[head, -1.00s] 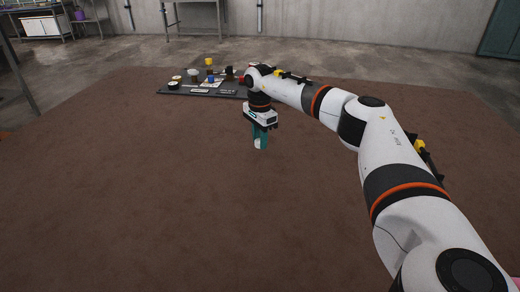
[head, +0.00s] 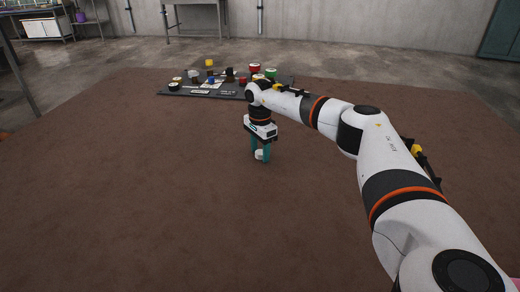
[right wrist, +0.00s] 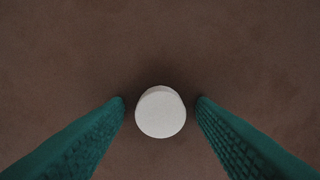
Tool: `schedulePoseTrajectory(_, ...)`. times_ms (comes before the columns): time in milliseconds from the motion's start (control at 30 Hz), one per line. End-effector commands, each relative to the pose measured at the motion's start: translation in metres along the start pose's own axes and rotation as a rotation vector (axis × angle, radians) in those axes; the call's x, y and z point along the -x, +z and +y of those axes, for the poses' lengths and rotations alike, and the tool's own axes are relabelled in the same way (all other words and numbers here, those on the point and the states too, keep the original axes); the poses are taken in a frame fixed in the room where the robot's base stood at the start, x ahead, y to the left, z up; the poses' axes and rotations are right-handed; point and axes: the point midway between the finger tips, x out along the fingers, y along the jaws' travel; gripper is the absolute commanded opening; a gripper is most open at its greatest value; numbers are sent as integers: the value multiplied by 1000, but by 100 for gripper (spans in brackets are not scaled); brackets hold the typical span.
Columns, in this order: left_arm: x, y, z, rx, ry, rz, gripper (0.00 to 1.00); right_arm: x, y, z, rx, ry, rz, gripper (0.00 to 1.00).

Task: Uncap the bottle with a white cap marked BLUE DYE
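A white round cap (head: 260,154) sits between the teal fingers of my right gripper (head: 260,160), low over the brown mat. In the right wrist view the cap (right wrist: 160,113) shows from above as a plain white disc. A gap shows on each side of it between the disc and the right gripper's fingers (right wrist: 161,100), so the gripper is open around it. I cannot tell whether the cap touches the mat. The bottle marked BLUE DYE cannot be made out among the small containers at the back; no lettering is legible. My left gripper is out of view.
A dark board (head: 180,93) at the back carries several small containers and white labels. A yellow-topped one (head: 209,62), a red one (head: 254,68) and a green one (head: 270,72) stand out. The brown mat (head: 130,180) is otherwise clear.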

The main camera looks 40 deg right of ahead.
Motion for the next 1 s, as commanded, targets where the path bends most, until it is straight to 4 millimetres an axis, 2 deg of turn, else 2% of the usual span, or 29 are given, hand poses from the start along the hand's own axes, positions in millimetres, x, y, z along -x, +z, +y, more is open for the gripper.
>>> schedulePoseTrajectory(133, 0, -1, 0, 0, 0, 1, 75, 3, 0, 0, 0, 0, 0, 51)
schedulePoseTrajectory(233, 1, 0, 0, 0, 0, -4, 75, 14, 0, 1, 1, 3, 1, 51)
schedulePoseTrajectory(500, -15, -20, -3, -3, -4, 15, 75, 72, -1, 1, 1, 4, 2, 51)
schedulePoseTrajectory(700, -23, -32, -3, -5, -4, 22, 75, 107, 0, 1, 0, 2, 0, 51)
schedulePoseTrajectory(833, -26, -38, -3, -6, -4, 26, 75, 119, 0, 0, -1, 1, 0, 51)
schedulePoseTrajectory(1000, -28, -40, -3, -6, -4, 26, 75, 124, 0, 0, 0, 0, 0, 51)
